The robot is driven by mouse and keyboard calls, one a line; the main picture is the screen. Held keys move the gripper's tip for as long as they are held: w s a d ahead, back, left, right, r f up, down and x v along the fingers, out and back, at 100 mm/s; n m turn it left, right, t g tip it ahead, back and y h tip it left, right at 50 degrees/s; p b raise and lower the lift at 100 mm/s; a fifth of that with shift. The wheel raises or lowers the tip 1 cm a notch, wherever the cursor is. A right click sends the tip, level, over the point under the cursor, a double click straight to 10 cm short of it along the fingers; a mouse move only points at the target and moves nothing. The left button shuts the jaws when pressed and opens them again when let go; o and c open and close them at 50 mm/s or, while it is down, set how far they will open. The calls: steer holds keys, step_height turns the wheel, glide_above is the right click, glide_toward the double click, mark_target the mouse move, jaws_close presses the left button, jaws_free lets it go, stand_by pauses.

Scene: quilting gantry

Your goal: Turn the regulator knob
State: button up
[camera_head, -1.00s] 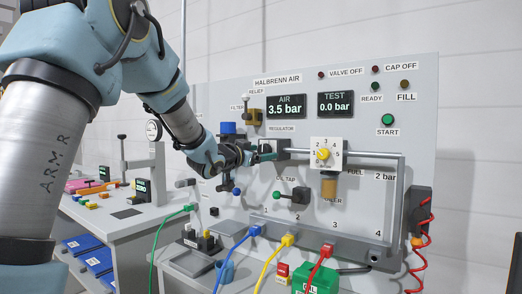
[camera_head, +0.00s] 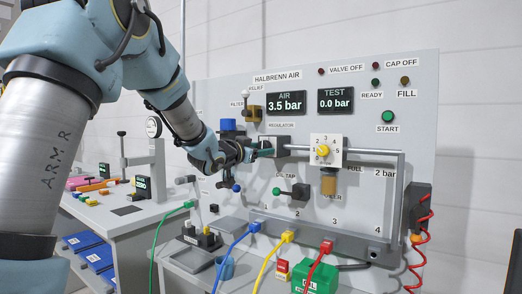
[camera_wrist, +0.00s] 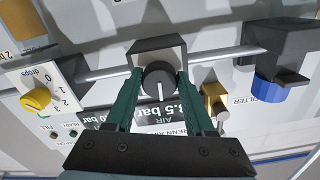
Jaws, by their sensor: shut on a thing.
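The regulator knob (camera_wrist: 158,78) is a dark round knob with a white line on its face, on a grey block. It shows between the two green fingers of my gripper (camera_wrist: 160,88) in the wrist view, and the gripper is shut on it. In the head view my gripper (camera_head: 262,150) reaches the regulator block (camera_head: 272,144) from the left, under the REGULATOR label, and hides the knob. The AIR display (camera_head: 286,103) reads 3.5 bar. The TEST display (camera_head: 336,100) reads 0.0 bar.
A brass relief valve (camera_wrist: 214,98) and a blue filter (camera_wrist: 270,92) are close beside the regulator. A yellow dial (camera_head: 323,151) is on the right along the grey pipe (camera_head: 370,153). A green-handled tap (camera_head: 292,191) is below. Coloured hoses hang at the front.

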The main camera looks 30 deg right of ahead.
jaws_close()
steer(key=shift+f+m+b, duration=0.1)
steer(key=shift+m+b, duration=0.3)
steer(key=shift+b, duration=0.2)
steer(key=m+b, duration=1.6)
steer(key=m, duration=0.1)
steer(key=shift+w+b, duration=0.1)
steer(key=shift+b, duration=0.2)
steer(key=m+b, duration=0.1)
steer(key=m, duration=0.1)
steer(key=m+b, duration=0.1)
steer(key=m, duration=0.1)
steer(key=m+b, duration=0.1)
steer(key=m, duration=0.1)
steer(key=shift+r, duration=0.3)
